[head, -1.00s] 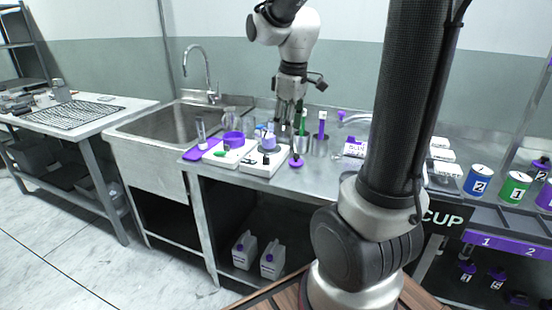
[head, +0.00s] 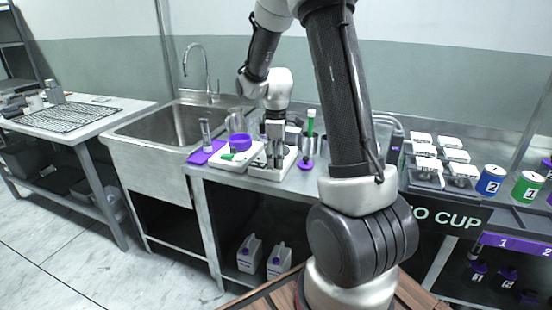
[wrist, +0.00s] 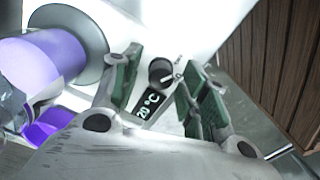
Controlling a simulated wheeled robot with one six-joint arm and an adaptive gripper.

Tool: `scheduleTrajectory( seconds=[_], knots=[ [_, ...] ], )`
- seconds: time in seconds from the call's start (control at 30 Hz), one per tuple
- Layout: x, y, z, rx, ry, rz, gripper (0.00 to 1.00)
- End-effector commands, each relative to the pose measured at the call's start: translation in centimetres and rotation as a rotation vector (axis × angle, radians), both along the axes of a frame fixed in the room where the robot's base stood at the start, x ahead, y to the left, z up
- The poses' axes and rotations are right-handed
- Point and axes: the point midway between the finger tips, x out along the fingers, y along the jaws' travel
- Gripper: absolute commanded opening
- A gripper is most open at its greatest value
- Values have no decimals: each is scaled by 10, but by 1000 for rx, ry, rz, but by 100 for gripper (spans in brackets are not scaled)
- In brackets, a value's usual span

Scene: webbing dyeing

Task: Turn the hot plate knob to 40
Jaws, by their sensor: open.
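The hot plate (head: 268,174) is the right one of two white devices on the steel bench in the head view. Its white body (wrist: 200,22) fills the upper middle of the wrist view. Its dark round knob (wrist: 160,72) has a white pointer line, and a display (wrist: 150,104) beside it reads 20 °C. My gripper (wrist: 157,78) is open, with one green-padded finger on each side of the knob. I cannot tell whether the fingers touch it. In the head view my gripper (head: 275,154) is low over the hot plate and hides part of it.
A beaker with purple contents (wrist: 40,65) stands on the round plate, close to my left finger in the wrist view. Another white device (head: 232,160) with a purple bowl (head: 240,141) is at left. A green-topped item (head: 311,122) stands behind at right. The sink (head: 170,128) is farther left.

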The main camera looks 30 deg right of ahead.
Motion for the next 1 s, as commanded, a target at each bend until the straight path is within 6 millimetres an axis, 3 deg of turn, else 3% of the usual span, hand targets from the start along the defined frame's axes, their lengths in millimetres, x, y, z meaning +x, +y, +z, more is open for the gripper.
scheduleTrajectory(
  seconds=[0.23, 0.5, 1.0],
  knots=[
    [0, 0, -1, 0, 0, 0, 44],
    [0, 0, -1, 0, 0, -1, 0],
    [0, 0, -1, 0, -1, -106, 0]
  ],
)
